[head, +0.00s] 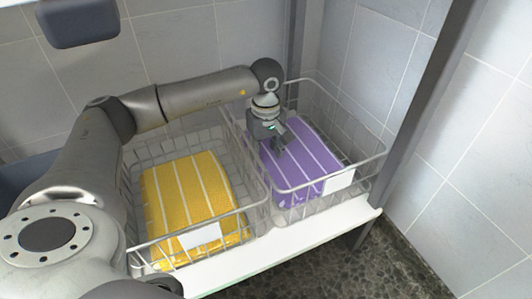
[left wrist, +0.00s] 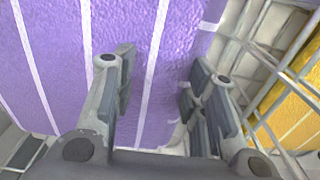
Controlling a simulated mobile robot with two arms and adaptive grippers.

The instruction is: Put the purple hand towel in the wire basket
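The purple hand towel (head: 312,178) is folded, with white stripes, and lies inside the right-hand wire basket (head: 375,160). My left gripper (head: 277,147) points down over the towel's left part, inside that basket's rim. In the left wrist view the towel (left wrist: 55,60) fills the upper left, and my left gripper (left wrist: 160,75) has its two fingers spread apart. The towel's surface and one edge show between and behind the fingers; I cannot tell whether they touch it. My right gripper is not in view.
A second wire basket (head: 255,208) stands close on the left, holding a folded yellow striped towel (head: 180,190). Both baskets sit on a white shelf (head: 300,243). A grey post (head: 425,100) rises at the right. Tiled walls close off the back and right.

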